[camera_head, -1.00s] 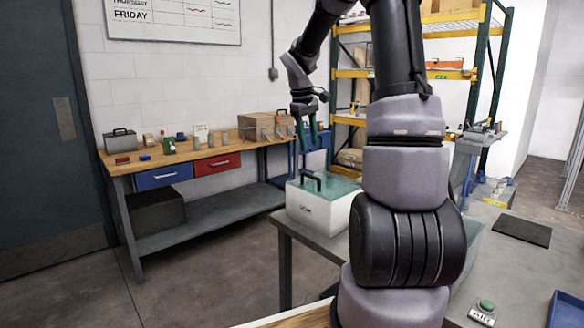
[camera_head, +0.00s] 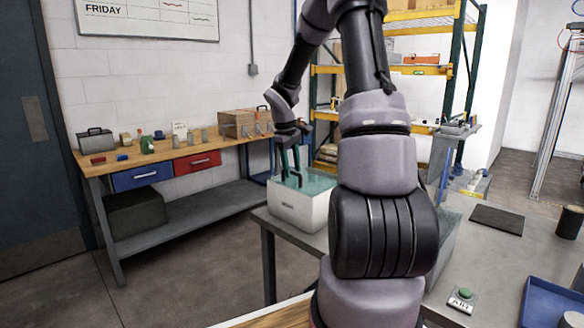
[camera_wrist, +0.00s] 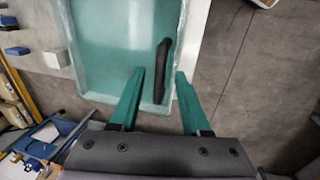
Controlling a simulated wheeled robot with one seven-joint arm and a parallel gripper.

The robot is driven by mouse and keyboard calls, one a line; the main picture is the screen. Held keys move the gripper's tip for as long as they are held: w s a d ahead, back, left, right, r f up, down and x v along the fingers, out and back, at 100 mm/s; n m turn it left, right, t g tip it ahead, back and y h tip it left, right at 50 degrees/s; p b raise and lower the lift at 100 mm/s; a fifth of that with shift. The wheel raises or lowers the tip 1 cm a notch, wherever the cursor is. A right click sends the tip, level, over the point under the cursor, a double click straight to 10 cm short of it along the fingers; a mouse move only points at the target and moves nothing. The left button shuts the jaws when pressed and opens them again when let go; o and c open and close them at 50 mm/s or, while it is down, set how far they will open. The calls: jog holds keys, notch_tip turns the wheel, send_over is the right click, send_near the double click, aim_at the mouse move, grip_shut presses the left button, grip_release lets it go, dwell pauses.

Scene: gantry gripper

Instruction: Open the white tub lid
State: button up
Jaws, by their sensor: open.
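The white tub (camera_head: 298,208) stands on the grey table in the head view. Its lid (camera_head: 318,181) is teal, see-through and lies on top of the tub. A black bar handle (camera_wrist: 163,60) rises from the lid, near one edge. My gripper (camera_head: 290,172) has green fingers pointing down at the handle. In the wrist view, my open gripper (camera_wrist: 160,78) has one fingertip on each side of the handle's near end, with gaps showing. I cannot tell whether the fingers are low enough to surround it. My arm hides part of the table behind.
A wooden workbench (camera_head: 228,148) with small items and drawers stands at the back left. A shelf rack (camera_head: 455,70) is behind my arm. On the grey table are a black mat (camera_head: 497,219), a green button (camera_head: 465,293) and a blue tray (camera_head: 553,305).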

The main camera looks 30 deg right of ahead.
grip_shut()
dwell(1.4)
